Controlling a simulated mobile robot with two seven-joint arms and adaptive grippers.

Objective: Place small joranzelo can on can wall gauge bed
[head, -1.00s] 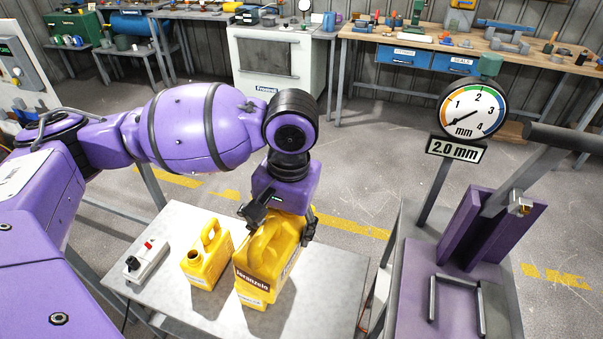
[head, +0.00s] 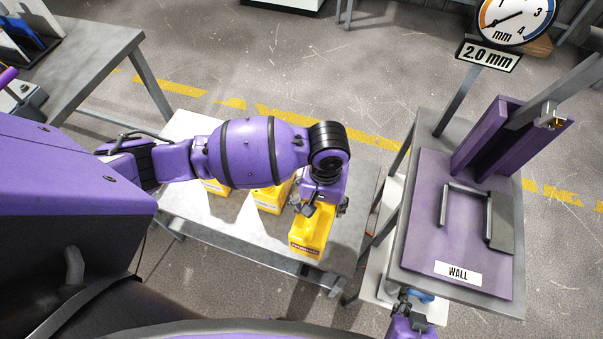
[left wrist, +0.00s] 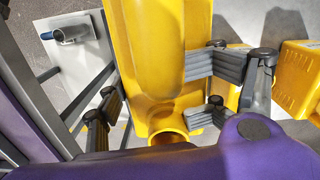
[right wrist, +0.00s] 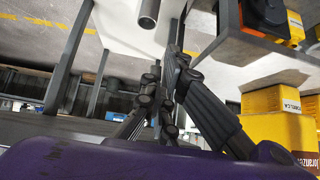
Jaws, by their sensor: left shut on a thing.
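The yellow can with a dark Joranzelo label (head: 309,236) is in my left gripper (head: 320,207), over the right part of the grey bench. In the left wrist view the fingers (left wrist: 170,95) flank the can (left wrist: 150,60), its open spout near the palm. I cannot tell whether its base touches the bench. The purple gauge bed (head: 428,215), marked WALL, is to its right and clear on top apart from a fixed bar loop. My right gripper (head: 403,303) is low by the bed's front edge. Its fingers meet, empty, in the right wrist view (right wrist: 175,65).
Two other yellow cans (head: 268,200) (head: 215,186) stand on the bench (head: 235,245), partly hidden by my left arm. A gap separates bench and gauge stand. A purple upright (head: 487,140) and the dial post rise behind the bed. A blue-handled item (head: 420,295) lies below the bed.

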